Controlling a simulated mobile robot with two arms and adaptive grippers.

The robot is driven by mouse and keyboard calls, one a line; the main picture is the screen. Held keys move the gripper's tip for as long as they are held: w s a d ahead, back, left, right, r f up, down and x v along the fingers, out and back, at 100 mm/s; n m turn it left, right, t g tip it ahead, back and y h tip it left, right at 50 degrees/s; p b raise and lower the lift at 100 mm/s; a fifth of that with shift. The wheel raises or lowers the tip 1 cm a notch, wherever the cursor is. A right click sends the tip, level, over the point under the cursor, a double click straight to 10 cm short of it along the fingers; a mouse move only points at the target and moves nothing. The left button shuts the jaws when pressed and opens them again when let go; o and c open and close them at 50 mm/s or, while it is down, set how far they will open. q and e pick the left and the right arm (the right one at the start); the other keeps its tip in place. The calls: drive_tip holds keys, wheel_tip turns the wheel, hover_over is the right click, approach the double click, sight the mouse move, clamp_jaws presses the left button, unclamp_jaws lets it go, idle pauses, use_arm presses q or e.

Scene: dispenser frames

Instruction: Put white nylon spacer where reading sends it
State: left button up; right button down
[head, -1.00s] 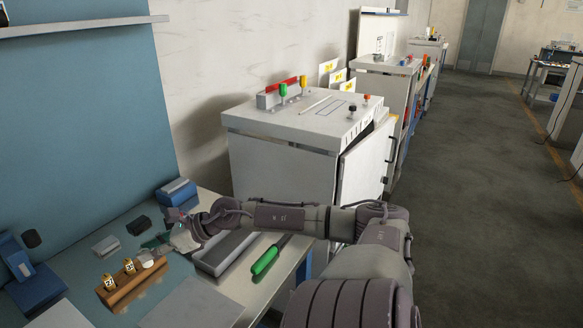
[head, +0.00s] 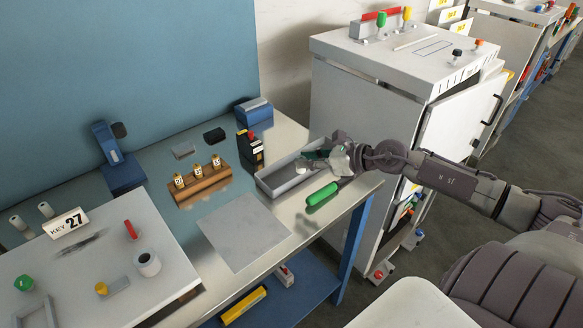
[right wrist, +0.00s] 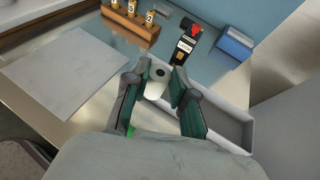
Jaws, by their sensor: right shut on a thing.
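The white nylon spacer (right wrist: 157,82), a short white cylinder with a dark hole in its end, is between the fingers of my right gripper (right wrist: 158,92) in the right wrist view. My right gripper (head: 313,158) is shut on it, above the long grey tray (head: 268,188) in the head view. A black handheld device (head: 251,150) with yellow markings and a red top stands behind the tray; it also shows in the right wrist view (right wrist: 184,50). Its reading is too small to make out. A sign (head: 66,222) reads "KEY 27". My left gripper is out of view.
A wooden block (head: 204,187) holds several tagged brass-coloured pieces. A green-handled tool (head: 322,194) lies in front of the tray. A flat grey plate (head: 243,232) lies on the bench. A white cabinet (head: 365,110) stands at right. A white board (head: 90,265) at left carries several small parts.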

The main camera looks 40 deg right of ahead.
drive_tip(key=w+f, duration=0.1)
drive_tip(key=w, duration=0.1)
drive_tip(key=w+f, duration=0.2)
drive_tip(key=w, duration=0.1)
drive_tip(key=w+a+f+p, duration=0.1)
drive_tip(key=w, duration=0.1)
drive_tip(key=shift+w+a+f, duration=0.1)
drive_tip(key=shift+w+f, duration=0.2)
drive_tip(key=shift+w, duration=0.1)
wheel_tip(320, 180, down, 4)
drive_tip(key=shift+r, duration=0.15)
drive_tip(key=shift+f, duration=0.25)
drive_tip(key=shift+f, duration=0.2)
drive_tip(key=c, duration=0.9)
unclamp_jaws()
drive_tip(key=shift+r, duration=0.1)
drive_tip(key=shift+c, duration=0.2)
drive_tip(key=shift+r, duration=0.1)
